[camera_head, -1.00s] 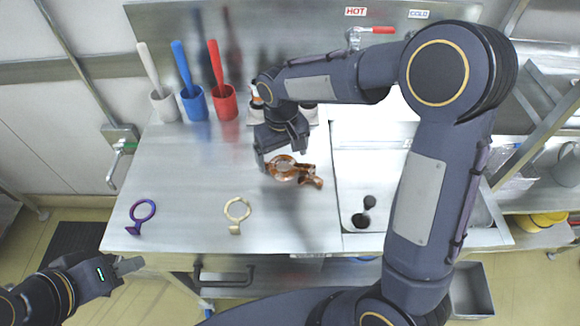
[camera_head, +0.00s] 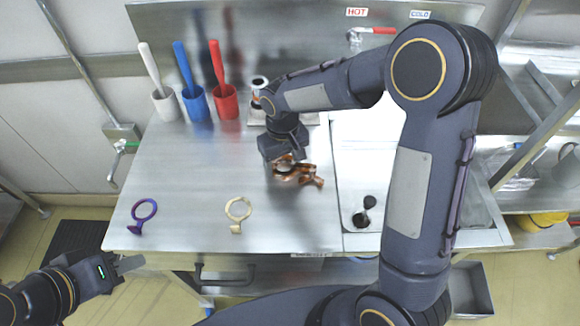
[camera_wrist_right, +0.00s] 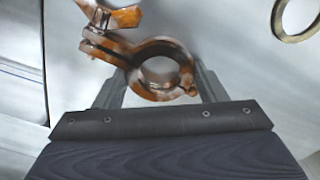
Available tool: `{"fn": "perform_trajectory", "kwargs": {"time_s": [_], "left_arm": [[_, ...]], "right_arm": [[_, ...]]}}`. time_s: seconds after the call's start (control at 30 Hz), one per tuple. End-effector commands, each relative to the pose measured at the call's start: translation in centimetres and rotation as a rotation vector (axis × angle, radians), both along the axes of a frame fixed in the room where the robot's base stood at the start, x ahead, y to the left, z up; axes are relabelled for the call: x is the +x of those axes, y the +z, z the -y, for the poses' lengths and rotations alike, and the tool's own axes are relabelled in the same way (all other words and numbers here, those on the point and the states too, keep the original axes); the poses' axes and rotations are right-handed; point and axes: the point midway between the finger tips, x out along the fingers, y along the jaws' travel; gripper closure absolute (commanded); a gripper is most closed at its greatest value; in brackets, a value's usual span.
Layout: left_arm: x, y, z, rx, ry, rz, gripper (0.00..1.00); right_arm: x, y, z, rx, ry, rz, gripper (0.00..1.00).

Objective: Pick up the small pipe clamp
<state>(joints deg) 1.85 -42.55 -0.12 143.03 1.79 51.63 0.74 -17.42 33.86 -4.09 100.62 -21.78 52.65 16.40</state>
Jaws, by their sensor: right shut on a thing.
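A copper-brown pipe clamp (camera_head: 311,179) is at the middle of the steel counter, with my right gripper (camera_head: 285,162) on it. In the right wrist view the clamp's ring (camera_wrist_right: 183,62) lies between the two fingers, which are closed on it. Its arm and a second part (camera_wrist_right: 113,17) reach up and left. I cannot tell whether the clamp touches the counter. A purple ring clamp (camera_head: 144,211) and a pale gold ring clamp (camera_head: 238,212) stand apart near the front edge. My left gripper (camera_head: 128,266) is off the counter's front left; its finger gap is unclear.
White, blue and red cups (camera_head: 227,103) with handles stand at the back left. A sink (camera_head: 350,145) with a dark double-knobbed object (camera_head: 365,210) is on the right. The counter's left middle (camera_head: 200,165) is clear.

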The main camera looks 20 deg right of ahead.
Motion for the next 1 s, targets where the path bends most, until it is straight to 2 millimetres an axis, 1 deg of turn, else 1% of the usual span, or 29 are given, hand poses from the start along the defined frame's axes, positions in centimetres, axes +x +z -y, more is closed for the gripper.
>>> {"fn": "perform_trajectory", "kwargs": {"time_s": [0.17, 0.27, 0.37, 0.47, 0.57, 0.73, 0.9, 1.0], "left_arm": [[0.0, 0.0, 0.0, 0.0, 0.0, 0.0, 0.64], [0.0, 0.0, 0.0, 0.0, 0.0, 0.0, 0.64], [0.0, -0.1, 0.0, 0.0, 0.0, 0.0, 0.64], [0.0, -0.2, 0.0, 0.0, 0.0, 0.0, 0.64], [0.0, -0.6, 0.0, 0.0, 0.0, 0.0, 0.64], [0.0, -1.1, 0.0, 0.0, 0.0, 0.0, 0.64], [0.0, -1.9, 0.0, 0.0, 0.0, 0.0, 0.64], [0.0, -2.1, 0.0, 0.0, 0.0, 0.0, 0.64]], "right_arm": [[0.0, 0.2, 0.0, 0.0, 0.0, 0.002, 0.64], [0.1, 0.6, 0.0, 0.001, 0.0, 0.004, 0.64], [0.1, 1.6, 0.0, 0.001, 0.0, 0.004, 0.64], [0.1, 3.2, -0.1, 0.003, 0.0, 0.006, 0.64], [-0.7, 5.0, 1.4, 0.003, -0.005, 0.008, 0.64], [-2.6, 9.1, 4.3, 0.003, -0.005, 0.009, 0.64], [-5.0, 10.9, 8.0, 0.002, -0.005, 0.006, 0.64], [-6.0, 11.7, 9.6, 0.001, -0.004, 0.004, 0.64]]}}
